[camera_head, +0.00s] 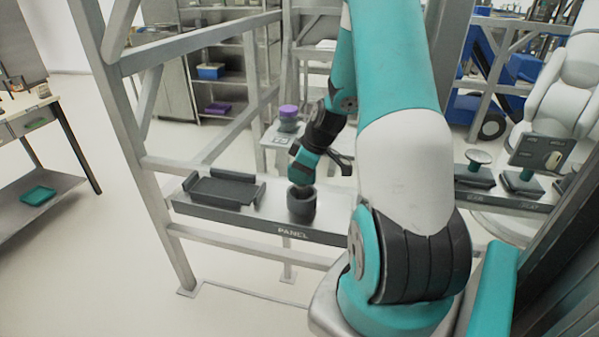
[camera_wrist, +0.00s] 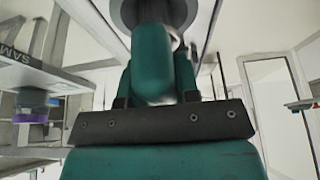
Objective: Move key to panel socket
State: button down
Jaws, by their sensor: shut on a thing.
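My gripper (camera_head: 302,176) points down just above the dark round socket (camera_head: 301,208) on the pale panel shelf (camera_head: 240,212), whose dark front edge reads PANEL. In the wrist view my gripper (camera_wrist: 158,38) has its teal fingers closed on a grey rounded piece (camera_wrist: 128,12), which I take to be the key. The key is mostly hidden by the fingers in both views. I cannot tell whether its lower end is inside the socket or above it.
A dark tray (camera_head: 222,189) lies left of the socket. A purple-lidded jar (camera_head: 288,112) stands on a small table behind. Grey frame posts (camera_head: 150,190) flank the shelf. Dark stands (camera_head: 520,182) are at the right.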

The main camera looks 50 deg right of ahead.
jog(key=shift+f+b, duration=0.65)
jog(key=shift+f, duration=0.2)
dwell(0.3)
jog(key=shift+c, duration=1)
grip_release()
jog(key=shift+r+p, duration=3.35)
jog(key=shift+r, duration=1.2)
